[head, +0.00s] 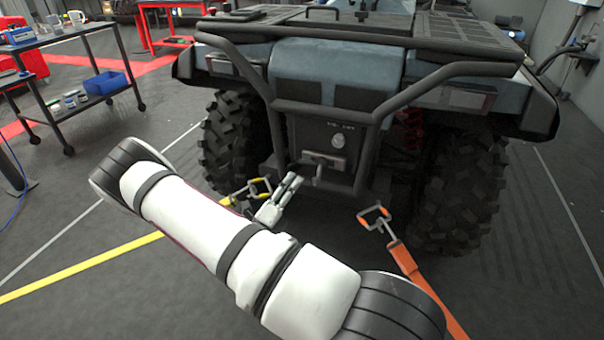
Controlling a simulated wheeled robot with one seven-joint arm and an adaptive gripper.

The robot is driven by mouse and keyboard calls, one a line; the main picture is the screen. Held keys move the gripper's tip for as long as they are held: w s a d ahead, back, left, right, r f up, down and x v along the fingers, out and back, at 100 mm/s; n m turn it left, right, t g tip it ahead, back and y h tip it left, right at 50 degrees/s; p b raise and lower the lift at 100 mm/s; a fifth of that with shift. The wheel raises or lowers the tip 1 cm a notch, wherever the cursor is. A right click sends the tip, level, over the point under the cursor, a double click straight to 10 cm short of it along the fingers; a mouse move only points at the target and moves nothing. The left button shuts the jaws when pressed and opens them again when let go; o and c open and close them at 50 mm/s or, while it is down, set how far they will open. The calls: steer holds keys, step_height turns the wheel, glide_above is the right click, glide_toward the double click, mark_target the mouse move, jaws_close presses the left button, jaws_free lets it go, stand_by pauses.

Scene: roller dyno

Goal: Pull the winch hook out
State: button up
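The quad bike's front end (335,95) faces me, with a winch opening (327,158) low in the middle of its front panel. A small dark piece, which looks like the winch hook (318,174), sits just below the opening. My gripper (296,181) points up and right at it from the lower left. Its fingertips are at or very close to the left side of this piece. I cannot tell whether they touch it or hold it. The fingers look close together, but the gap between them is too small to judge. My arm hides the floor below.
A yellow strap with a metal hook (258,188) lies left of my gripper. An orange strap (415,270) with a hook runs at the right. Knobbly tyres and a dark bumper bar (255,75) surround the winch area. A cart (70,50) stands at the far left.

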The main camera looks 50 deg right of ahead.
step_height(320, 180, down, 7)
steer(key=w+n+t+y+b, duration=0.1)
steer(key=w+n+t+b, duration=0.1)
steer(key=n+t, duration=0.25)
steer(key=shift+n+g, duration=0.25)
steer(key=shift+n, duration=0.1)
steer(key=b+x, duration=0.1)
steer(key=x, duration=0.3)
steer(key=b+x, duration=0.1)
steer(key=x, duration=0.4)
steer(key=b+x, duration=0.1)
steer(key=x, duration=0.3)
steer(key=shift+s+d+r, duration=0.2)
steer(key=shift+d+r, duration=0.1)
steer(key=shift+r, duration=0.05)
jaws_close()
